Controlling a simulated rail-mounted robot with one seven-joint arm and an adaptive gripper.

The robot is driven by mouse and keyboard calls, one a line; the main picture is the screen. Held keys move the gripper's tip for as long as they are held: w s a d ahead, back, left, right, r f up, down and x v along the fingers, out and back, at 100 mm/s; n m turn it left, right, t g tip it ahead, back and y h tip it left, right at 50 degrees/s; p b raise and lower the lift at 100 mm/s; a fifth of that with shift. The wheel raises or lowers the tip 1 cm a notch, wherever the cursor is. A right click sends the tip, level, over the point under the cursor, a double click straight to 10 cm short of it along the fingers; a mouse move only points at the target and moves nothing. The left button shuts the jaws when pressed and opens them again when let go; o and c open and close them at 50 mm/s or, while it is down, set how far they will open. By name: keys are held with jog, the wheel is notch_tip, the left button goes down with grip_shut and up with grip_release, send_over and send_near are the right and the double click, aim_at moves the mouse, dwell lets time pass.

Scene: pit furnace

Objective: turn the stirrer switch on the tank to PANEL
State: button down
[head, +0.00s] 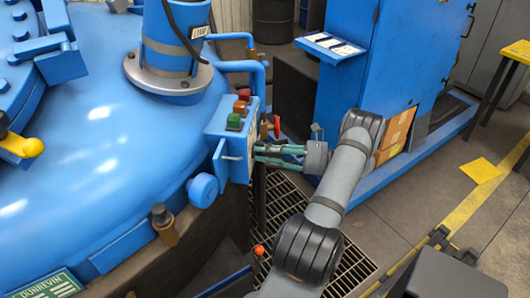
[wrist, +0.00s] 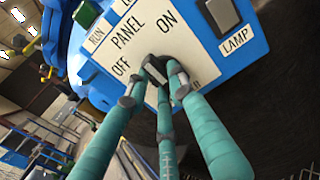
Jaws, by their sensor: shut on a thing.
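A blue switch box (head: 218,128) sits on the side of the big blue tank (head: 100,125). Its pale label face (wrist: 105,55) fills the top of the wrist view, tilted, with PANEL, OFF, ON and part of RUN readable. My gripper (head: 258,155) reaches the box face from the right. In the wrist view, its teal fingers (wrist: 155,82) close around a small dark switch (wrist: 156,70) beside the OFF and PANEL words. The fingertips hide most of the switch, so I cannot tell which word it points to.
Red, amber and green buttons (head: 239,108) top the box. A red handle (head: 277,127) is close behind my fingers. A blue cabinet (head: 375,70) stands behind my arm; floor grating (head: 285,205) lies below.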

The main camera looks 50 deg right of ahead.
dwell(0.4)
jog(key=c, duration=1.5)
grip_release()
jog(key=shift+s+d, duration=0.1)
jog(key=v, duration=1.1)
jog(key=shift+s+d, duration=0.15)
jog(key=shift+s, duration=0.2)
jog(key=shift+w, duration=0.1)
jog(key=x, duration=1.2)
